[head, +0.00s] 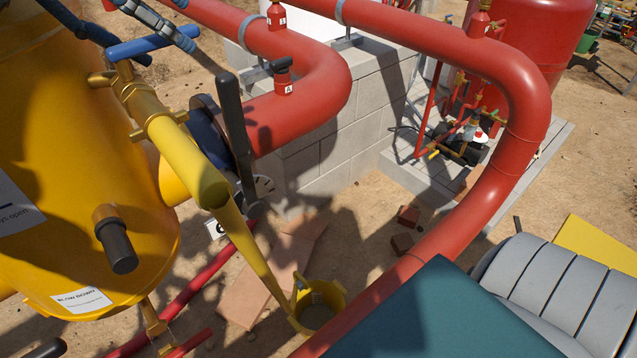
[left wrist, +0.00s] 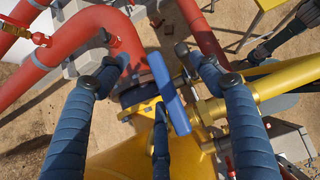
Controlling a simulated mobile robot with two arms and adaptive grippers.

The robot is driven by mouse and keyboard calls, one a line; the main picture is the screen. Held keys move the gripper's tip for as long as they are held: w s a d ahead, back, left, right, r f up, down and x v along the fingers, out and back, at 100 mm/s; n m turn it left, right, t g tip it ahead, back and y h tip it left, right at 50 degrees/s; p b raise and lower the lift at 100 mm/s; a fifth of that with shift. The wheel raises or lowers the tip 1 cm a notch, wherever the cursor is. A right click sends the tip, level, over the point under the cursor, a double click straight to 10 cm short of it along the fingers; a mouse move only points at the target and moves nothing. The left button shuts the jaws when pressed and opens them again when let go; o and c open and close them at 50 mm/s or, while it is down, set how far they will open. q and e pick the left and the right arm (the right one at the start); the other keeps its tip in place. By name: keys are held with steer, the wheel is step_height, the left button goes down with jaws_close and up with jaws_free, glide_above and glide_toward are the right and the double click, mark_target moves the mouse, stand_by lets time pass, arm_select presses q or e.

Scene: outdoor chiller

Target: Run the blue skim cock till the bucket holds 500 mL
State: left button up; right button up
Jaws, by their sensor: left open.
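The blue skim cock handle (head: 150,42) lies crosswise over its yellow pipe (head: 185,155), high on the yellow tank (head: 60,160). A tapering yellow streak (head: 255,255), which looks like a stream, runs from the pipe's mouth down to the yellow bucket (head: 341,291) on the ground. The bucket's inside looks grey-olive; its level cannot be read. My left gripper (head: 148,22) is open at the handle. In the left wrist view, the blue handle (left wrist: 170,95) lies between the spread dark fingers of my left gripper (left wrist: 152,55); contact is unclear. My right gripper is out of view.
A long black lever (head: 234,125) stands beside the yellow pipe. Large red pipes (head: 470,55) cross above a grey block wall (head: 335,150). A teal panel (head: 440,320) and grey ribbed casing (head: 550,290) fill the lower right. Loose bricks (head: 405,228) lie behind the bucket.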

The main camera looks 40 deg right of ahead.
arm_select(q)
steer(key=p+v, duration=0.3)
steer(key=v, duration=0.4)
steer(key=shift+p, duration=0.4)
steer(key=v, duration=1.2)
